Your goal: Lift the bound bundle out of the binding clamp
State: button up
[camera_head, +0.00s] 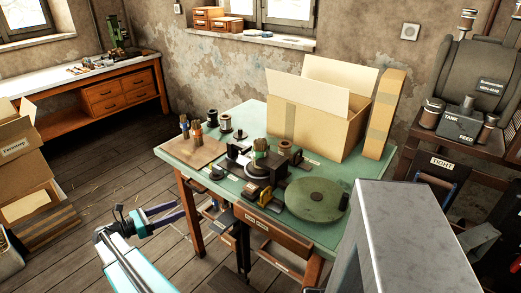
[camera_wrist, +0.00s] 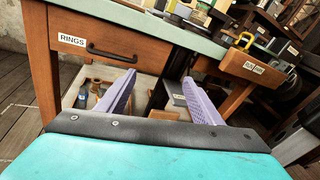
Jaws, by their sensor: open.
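The bundle (camera_head: 260,149), greenish with a lighter band, stands upright in the dark binding clamp (camera_head: 260,170) near the middle of the green-topped table. The clamp hides its lower part. My gripper (camera_head: 180,213) is open, its lilac fingers apart, in front of and below the table's left front corner, well away from the bundle. In the wrist view my gripper (camera_wrist: 158,79) faces the table's underside and drawer, with nothing between the fingers. The bundle cannot be made out clearly there.
Spools (camera_head: 225,122) are behind. A round green plate (camera_head: 313,198) is right of the clamp, and an open carton (camera_head: 315,120) behind. The table edge and RINGS drawer (camera_wrist: 100,47) are close ahead.

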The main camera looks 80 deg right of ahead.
jog(key=s+d+r+m+g+y+p, duration=0.1)
jog(key=s+d+r+m, duration=0.1)
jog(key=s+d+r, duration=0.2)
jog(key=s+d+r+m+g+y+p, duration=0.1)
jog(key=s+d+r, duration=0.3)
jog(key=r, duration=0.3)
jog(key=s+d+r+m+g+y+p, duration=0.1)
jog(key=s+d+r+m+g, duration=0.1)
jog(key=s+d+r, duration=0.3)
jog(key=shift+s+d+r+m, duration=0.15)
jog(key=shift+s+r, duration=0.1)
jog(key=shift+s, duration=0.15)
jog(key=shift+s+a+r+m, duration=0.15)
jog(key=shift+s+r, duration=0.1)
jog(key=shift+s, duration=0.15)
jog(key=m+y+p, duration=0.1)
jog(key=y, duration=0.1)
send_near(254, 146)
jog(key=d+x, duration=0.1)
jog(key=x, duration=0.1)
jog(key=shift+s+a+f+m+g, duration=0.1)
jog(key=shift+s+f+m+g, duration=0.2)
jog(key=shift+f+g, duration=0.1)
jog(key=shift+p+x, duration=1.1)
jog(key=shift+x, duration=3.15)
jog(key=shift+f, duration=0.1)
jog(key=shift+s, duration=0.1)
